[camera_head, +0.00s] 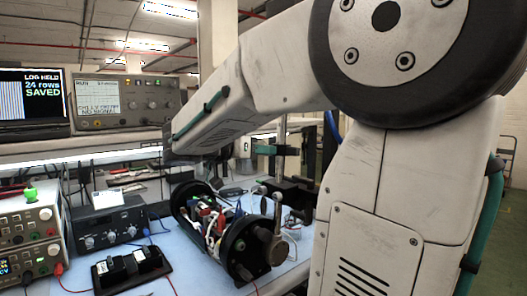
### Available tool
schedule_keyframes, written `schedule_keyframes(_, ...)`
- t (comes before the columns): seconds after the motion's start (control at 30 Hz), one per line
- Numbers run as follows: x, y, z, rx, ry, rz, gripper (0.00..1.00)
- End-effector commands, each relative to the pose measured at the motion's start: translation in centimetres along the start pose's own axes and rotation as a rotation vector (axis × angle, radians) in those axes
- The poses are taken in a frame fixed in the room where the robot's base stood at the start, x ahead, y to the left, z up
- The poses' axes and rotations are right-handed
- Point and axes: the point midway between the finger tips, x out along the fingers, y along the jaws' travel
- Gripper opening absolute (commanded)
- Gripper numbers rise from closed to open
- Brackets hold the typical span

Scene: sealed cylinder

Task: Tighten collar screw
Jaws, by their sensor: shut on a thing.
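The sealed cylinder (207,222) lies on the blue bench mat. It is open along its side, with coloured wires and parts showing inside. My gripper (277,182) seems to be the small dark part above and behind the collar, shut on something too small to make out. I cannot tell whether it touches the collar screw, which I cannot pick out.
A black tray (130,271) sits in front of the cylinder, left of it. Bench instruments (30,235) with red leads and a dark control box (105,226) stand at the left. A scope and a screen reading "LOG HELD 24 rows SAVED" (34,98) stand behind. Cables cross the mat.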

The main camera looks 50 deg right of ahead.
Motion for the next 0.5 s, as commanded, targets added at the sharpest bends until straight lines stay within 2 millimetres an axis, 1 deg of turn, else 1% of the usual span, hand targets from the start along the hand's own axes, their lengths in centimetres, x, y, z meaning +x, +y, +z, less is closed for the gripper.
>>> schedule_keyframes(0.03,-0.07,0.05,-0.09,0.002,0.001,0.000,0.02)
schedule_keyframes(0.07,-0.07,0.05,-0.09,0.002,0.001,0.000,0.30)
schedule_keyframes(0.1,-0.07,0.05,-0.08,0.001,0.001,0.000,0.41)
schedule_keyframes(0.13,-0.05,0.05,-0.08,0.001,0.001,0.000,0.47)
schedule_keyframes(0.37,0.06,0.05,-0.04,0.000,0.000,0.002,0.47)
schedule_keyframes(0.5,-0.59,-0.01,-0.04,0.000,0.000,-0.001,0.47)
